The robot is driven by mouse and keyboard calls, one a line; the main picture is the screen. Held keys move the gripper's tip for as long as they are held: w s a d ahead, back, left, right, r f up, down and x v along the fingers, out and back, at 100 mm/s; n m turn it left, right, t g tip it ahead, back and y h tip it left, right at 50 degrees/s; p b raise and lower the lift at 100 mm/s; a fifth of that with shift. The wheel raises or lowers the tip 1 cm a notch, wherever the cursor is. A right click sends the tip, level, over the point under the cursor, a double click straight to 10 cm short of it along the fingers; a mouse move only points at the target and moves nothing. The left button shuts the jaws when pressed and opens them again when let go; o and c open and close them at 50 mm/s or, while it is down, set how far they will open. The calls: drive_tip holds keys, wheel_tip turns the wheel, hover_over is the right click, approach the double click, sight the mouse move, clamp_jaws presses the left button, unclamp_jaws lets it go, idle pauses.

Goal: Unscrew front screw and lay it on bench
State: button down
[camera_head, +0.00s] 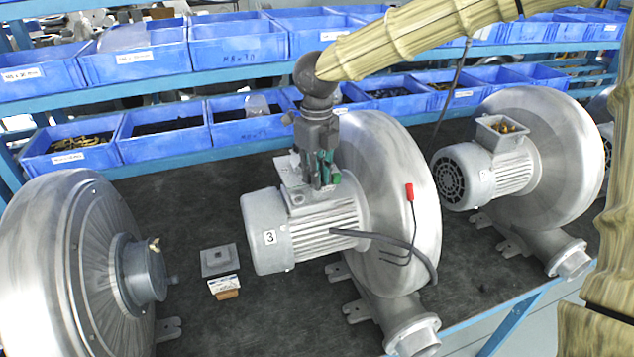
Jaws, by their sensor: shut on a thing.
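The blower motor (300,222) marked 3 stands mid-bench with its grey fan housing (400,190) at its right. A light-coloured terminal box (290,172) sits on top of the motor. My gripper (323,184) points down at this box from above, its fingers close together at the box's right side. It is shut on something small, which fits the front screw. The screw itself is hidden by the fingers, and I cannot tell whether it is still in its hole.
A small grey square cover (219,260) lies on the dark bench (205,215), with a white label and brown block in front. Large blowers stand left (60,265) and right (540,150). Blue bins (165,135) line the back.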

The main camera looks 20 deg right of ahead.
drive_tip(key=shift+n, duration=1.4)
drive_tip(key=c, duration=1.6)
unclamp_jaws()
drive_tip(key=shift+c, duration=0.2)
drive_tip(key=m, duration=1.2)
drive_tip(key=shift+m, duration=0.4)
drive_tip(key=m, duration=0.6)
drive_tip(key=shift+m, duration=0.4)
drive_tip(key=m, duration=0.5)
drive_tip(key=shift+m, duration=0.3)
